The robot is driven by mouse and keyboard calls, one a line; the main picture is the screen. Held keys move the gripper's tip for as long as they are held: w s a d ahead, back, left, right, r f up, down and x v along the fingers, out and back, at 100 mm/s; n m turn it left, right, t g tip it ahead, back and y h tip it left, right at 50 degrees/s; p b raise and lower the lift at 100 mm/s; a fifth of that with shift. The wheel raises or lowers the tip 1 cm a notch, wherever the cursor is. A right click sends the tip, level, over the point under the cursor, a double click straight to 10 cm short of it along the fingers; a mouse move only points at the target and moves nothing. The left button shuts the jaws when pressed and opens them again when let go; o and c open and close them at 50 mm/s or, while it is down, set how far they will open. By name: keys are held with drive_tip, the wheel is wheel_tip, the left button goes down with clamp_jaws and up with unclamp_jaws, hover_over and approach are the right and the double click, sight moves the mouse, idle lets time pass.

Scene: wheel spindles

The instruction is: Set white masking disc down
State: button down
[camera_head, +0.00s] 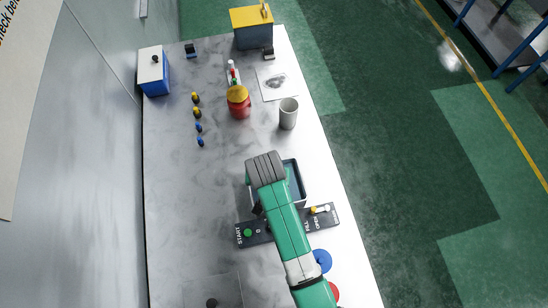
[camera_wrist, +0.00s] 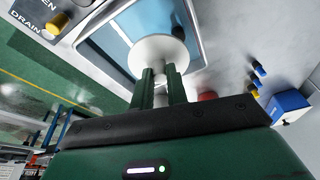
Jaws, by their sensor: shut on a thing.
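In the wrist view, the white masking disc (camera_wrist: 155,60) is between the fingertips of my gripper (camera_wrist: 159,78), which is shut on its near edge. A small dark knob shows on or just beyond the disc's far side; I cannot tell which. The disc overlaps the blue inside of a pale-rimmed basin (camera_wrist: 115,52). I cannot tell whether the disc touches it. In the head view, my green arm reaches over the basin (camera_head: 300,180), and its grey end hides the basin's left part. The disc and fingertips are hidden there.
A dark control panel (camera_head: 243,237) lies at the basin's near side. A grey cup (camera_head: 288,113), a red jar with a yellow top (camera_head: 238,102) and several small yellow and blue pieces stand farther back. A blue-white box (camera_head: 154,72) stands far left. The marble table's left middle is clear.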

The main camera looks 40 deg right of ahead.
drive_tip(key=shift+m, duration=0.9)
drive_tip(key=d, duration=0.1)
drive_tip(key=s+d+f, duration=0.1)
drive_tip(key=d, duration=0.1)
drive_tip(key=shift+s+d+f, duration=0.25)
drive_tip(key=shift+d, duration=0.15)
wheel_tip(320, 180, down, 10)
drive_tip(key=shift+b, duration=0.5)
drive_tip(key=shift+f, duration=0.1)
drive_tip(key=c, duration=1.4)
unclamp_jaws()
drive_tip(key=shift+r, duration=0.25)
drive_tip(key=v, duration=0.4)
drive_tip(key=p+v, duration=0.1)
drive_tip(key=v, duration=0.6)
drive_tip(key=shift+a+r+p, duration=0.3)
drive_tip(key=shift+a+r, duration=0.05)
